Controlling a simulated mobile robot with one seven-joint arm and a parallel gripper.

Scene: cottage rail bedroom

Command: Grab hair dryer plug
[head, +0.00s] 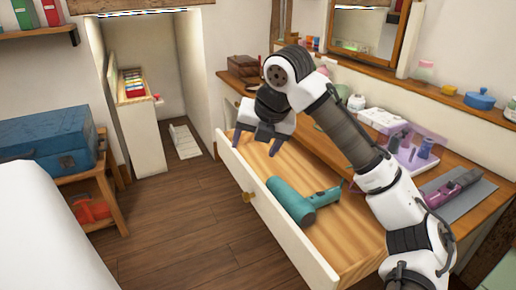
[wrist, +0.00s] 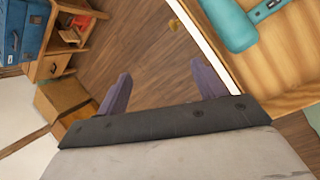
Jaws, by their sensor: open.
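A teal hair dryer (head: 290,201) lies in the open wooden drawer (head: 345,245), its handle pointing right toward my arm. It also shows at the top right of the wrist view (wrist: 232,24). I cannot make out its plug; a small dark shape near the handle's end is too small to tell, and my arm covers part of the drawer. My gripper (head: 258,142) is open and empty, over the back left part of the drawer in the head view. In the wrist view its two purple-grey fingers (wrist: 160,75) stand apart with floor between them.
The drawer's white front (head: 262,208) borders open wooden floor (head: 190,220). The counter holds a purple tool (head: 455,187) on a grey mat, a lilac tray of items and a brown box (head: 243,67). A blue case (head: 48,142) stands on a side table at left.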

